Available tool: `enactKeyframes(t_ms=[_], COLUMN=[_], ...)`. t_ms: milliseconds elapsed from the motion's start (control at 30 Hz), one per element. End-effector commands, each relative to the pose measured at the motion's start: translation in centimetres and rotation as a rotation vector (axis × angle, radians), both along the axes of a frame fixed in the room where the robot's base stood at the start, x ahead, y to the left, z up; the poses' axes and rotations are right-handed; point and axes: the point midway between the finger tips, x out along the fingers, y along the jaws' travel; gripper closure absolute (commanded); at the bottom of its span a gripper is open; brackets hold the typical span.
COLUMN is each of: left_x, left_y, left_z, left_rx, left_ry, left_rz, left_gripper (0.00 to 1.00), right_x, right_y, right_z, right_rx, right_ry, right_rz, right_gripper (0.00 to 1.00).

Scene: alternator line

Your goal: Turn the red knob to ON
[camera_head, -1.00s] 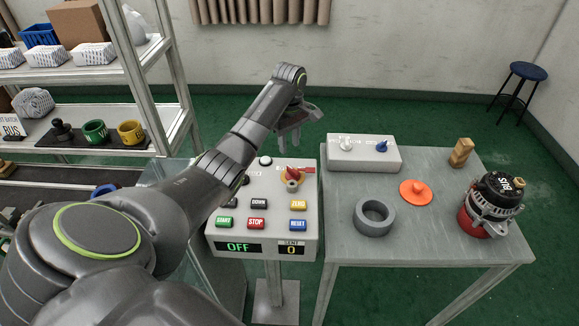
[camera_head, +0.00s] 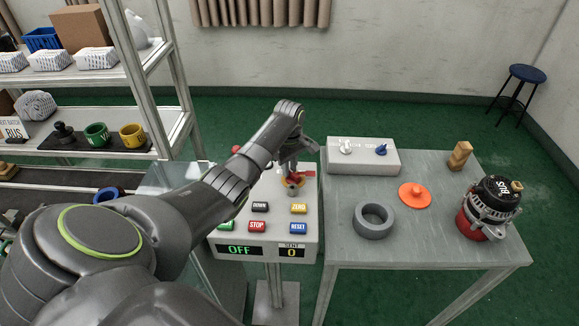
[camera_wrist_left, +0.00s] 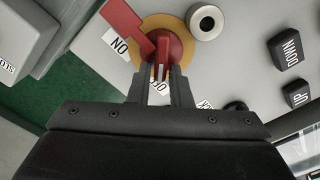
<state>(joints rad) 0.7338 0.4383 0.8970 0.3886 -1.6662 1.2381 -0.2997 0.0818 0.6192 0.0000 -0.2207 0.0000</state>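The red knob (camera_wrist_left: 165,52) sits on a yellow disc (camera_wrist_left: 180,28) on the control panel (camera_head: 227,258). In the left wrist view its white pointer line faces the partly hidden OFF label between my fingers. The ON label (camera_wrist_left: 116,45) is to the left, upside down in this view. A red bar (camera_wrist_left: 124,22) lies beside the knob. My left gripper (camera_wrist_left: 160,82) is open, with its fingertips on either side of the knob's grip and a gap between them. In the head view the gripper partly covers the knob (camera_head: 292,181). The panel display (camera_head: 239,250) reads OFF. My right gripper is not in view.
Several push buttons, such as STOP (camera_head: 257,226), surround the knob's lower side. A table (camera_head: 440,250) at right holds a grey box (camera_head: 340,160), a grey ring (camera_head: 373,219), an orange disc (camera_head: 414,195) and an alternator (camera_head: 482,218). Shelves (camera_head: 120,70) stand at left.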

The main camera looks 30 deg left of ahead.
Motion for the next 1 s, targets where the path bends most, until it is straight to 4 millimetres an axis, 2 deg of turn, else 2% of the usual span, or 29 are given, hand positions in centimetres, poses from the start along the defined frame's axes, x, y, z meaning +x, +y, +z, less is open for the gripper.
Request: enactKeyframes(t_ms=[33, 133, 567, 1000], left_x=[0.0, 0.0, 0.1, 0.7], left_y=[0.0, 0.0, 0.0, -0.3], left_z=[0.0, 0.0, 0.2, 0.4], left_rx=[0.0, 0.0, 0.0, -0.002], left_ry=[0.0, 0.0, 0.0, 0.001], left_rz=[0.0, 0.0, -0.059, -0.402], left_gripper=[0.89, 1.0, 1.0, 1.0], right_x=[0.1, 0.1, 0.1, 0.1], right_y=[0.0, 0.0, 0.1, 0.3], right_z=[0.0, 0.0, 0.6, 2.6], right_rx=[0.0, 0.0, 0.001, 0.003], right_ry=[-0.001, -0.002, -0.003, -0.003], right_rz=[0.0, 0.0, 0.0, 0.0], right_gripper=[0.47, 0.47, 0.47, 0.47])
